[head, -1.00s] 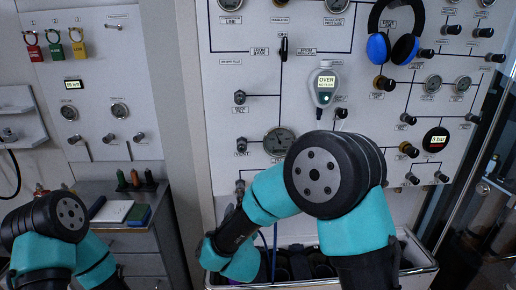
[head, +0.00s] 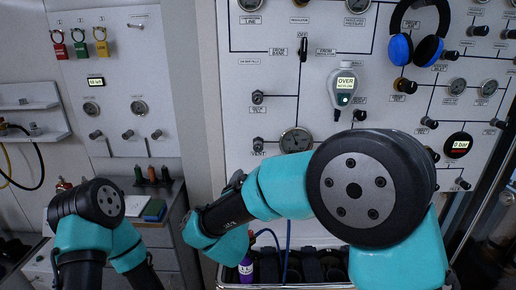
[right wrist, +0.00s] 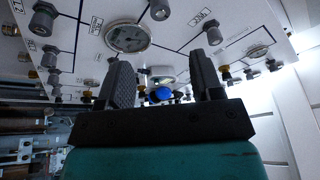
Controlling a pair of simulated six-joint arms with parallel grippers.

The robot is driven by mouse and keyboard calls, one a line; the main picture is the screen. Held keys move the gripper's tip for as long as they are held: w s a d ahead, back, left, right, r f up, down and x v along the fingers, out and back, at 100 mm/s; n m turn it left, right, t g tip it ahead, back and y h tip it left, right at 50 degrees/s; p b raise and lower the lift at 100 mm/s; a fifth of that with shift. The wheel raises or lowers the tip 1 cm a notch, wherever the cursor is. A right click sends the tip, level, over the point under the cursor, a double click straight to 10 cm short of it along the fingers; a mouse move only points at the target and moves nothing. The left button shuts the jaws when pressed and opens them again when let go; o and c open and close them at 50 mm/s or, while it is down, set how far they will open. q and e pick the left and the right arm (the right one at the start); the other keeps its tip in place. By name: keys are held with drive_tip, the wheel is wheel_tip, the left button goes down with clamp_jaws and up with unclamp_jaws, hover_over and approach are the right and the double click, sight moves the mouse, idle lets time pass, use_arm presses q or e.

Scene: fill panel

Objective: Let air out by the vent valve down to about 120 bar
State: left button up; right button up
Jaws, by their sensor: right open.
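The vent valve (head: 258,143) is a small dark knob above the VENT label on the white panel (head: 236,120) in the head view. A round gauge (head: 296,140) is to its right; its reading is too small to tell. My right arm crosses below both, and its gripper fingers are hidden in the head view. In the right wrist view my right gripper (right wrist: 163,78) is open and empty, below a round gauge (right wrist: 128,37) and several panel knobs. I cannot tell for sure which of those knobs is the vent valve. My left gripper is out of view.
A handheld device (head: 344,88) showing OVER and blue headphones (head: 415,48) hang on the panel. Below is a bin (head: 300,286) with a purple bottle (head: 246,268). At left are a side panel with padlocks (head: 80,48) and a cabinet (head: 160,235).

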sight(257, 149)
drive_tip(key=x, duration=1.5)
drive_tip(key=shift+w+d, duration=0.15)
drive_tip(key=shift+w, duration=0.2)
drive_tip(key=c, duration=0.9)
